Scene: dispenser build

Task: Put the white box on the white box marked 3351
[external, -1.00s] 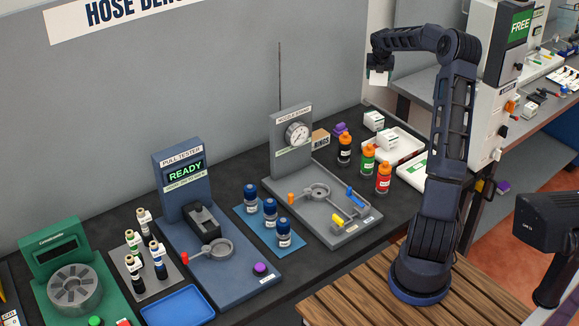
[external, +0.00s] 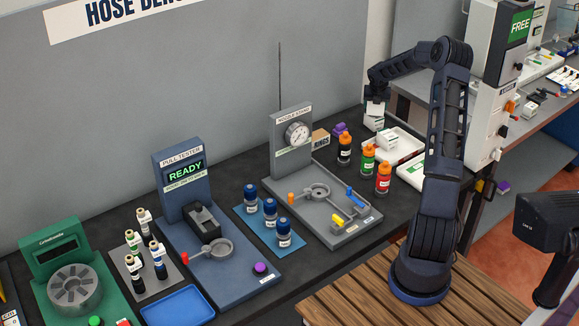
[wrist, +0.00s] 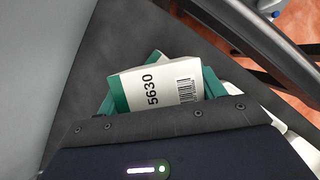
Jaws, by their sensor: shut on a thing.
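My gripper (external: 377,97) is shut on a white box (external: 375,109). In the wrist view this held box (wrist: 160,86) has a green end, a barcode and the number 5630, with teal fingers on either side. Another white box (external: 374,123) stands on the dark bench directly below it. In the external view I cannot tell whether the two touch. A corner of a box (wrist: 155,56) shows beneath the held one in the wrist view. The lower box's number cannot be read, so I cannot confirm 3351.
A third white box (external: 388,139) sits in a white tray (external: 408,153) just in front. The grey wall is close behind.

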